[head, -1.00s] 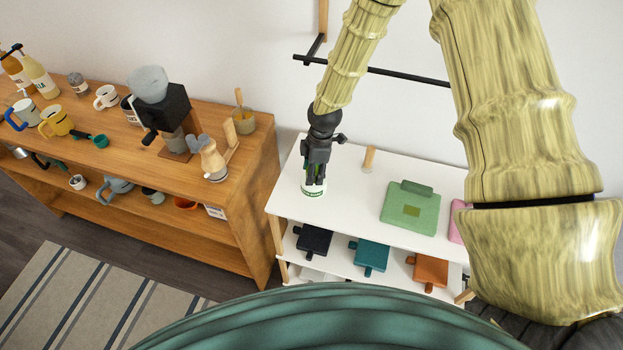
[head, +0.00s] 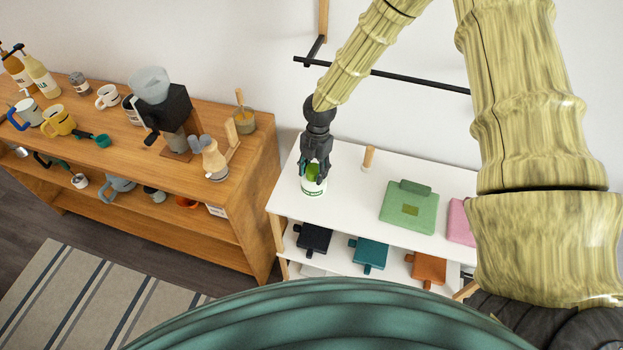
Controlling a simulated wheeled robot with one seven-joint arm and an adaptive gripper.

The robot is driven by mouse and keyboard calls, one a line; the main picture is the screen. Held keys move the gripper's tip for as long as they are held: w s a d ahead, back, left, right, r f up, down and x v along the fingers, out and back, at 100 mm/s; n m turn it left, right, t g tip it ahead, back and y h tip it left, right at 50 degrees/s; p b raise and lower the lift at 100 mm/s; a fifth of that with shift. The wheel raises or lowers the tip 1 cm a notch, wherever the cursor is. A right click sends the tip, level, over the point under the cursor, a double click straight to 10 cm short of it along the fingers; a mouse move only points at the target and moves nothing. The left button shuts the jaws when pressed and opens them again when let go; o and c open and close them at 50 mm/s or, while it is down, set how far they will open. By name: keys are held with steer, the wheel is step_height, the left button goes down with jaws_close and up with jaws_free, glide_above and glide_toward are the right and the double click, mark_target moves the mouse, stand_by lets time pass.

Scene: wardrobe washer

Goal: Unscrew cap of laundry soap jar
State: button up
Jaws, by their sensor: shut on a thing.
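The laundry soap jar (head: 313,190) is white with a green band and stands upright near the left end of the white shelf top. Its green cap (head: 312,172) shows between my fingers at the top of the jar. My gripper (head: 314,175) points down over the jar and is shut on the cap. The fingers hide part of the cap's rim, and I cannot tell how far it is turned on its thread.
The white shelf (head: 350,217) also carries a wooden peg (head: 369,158), a green folded garment (head: 409,206) and a pink one (head: 461,222). Dark, teal and orange folded items lie below. A wooden sideboard (head: 258,145) with mugs and a grinder (head: 165,110) stands left. A black rail (head: 420,83) crosses behind my arm.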

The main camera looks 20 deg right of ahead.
steer(key=shift+r, duration=1.75)
steer(key=shift+r, duration=1.8)
steer(key=shift+s+d, duration=0.1)
steer(key=shift+d, duration=0.05)
steer(key=shift+s+d+f, duration=2.45)
steer(key=shift+s+d, duration=2.05)
steer(key=shift+s, duration=0.4)
steer(key=b, duration=0.3)
glide_above(353, 208)
steer(key=shift+w+d+f, duration=0.1)
steer(key=shift+f, duration=1.25)
steer(key=shift+w+d+f, duration=0.1)
steer(key=shift+f, duration=1.2)
steer(key=shift+f, duration=0.15)
steer(key=shift+f+b, duration=0.65)
steer(key=shift+f, duration=0.7)
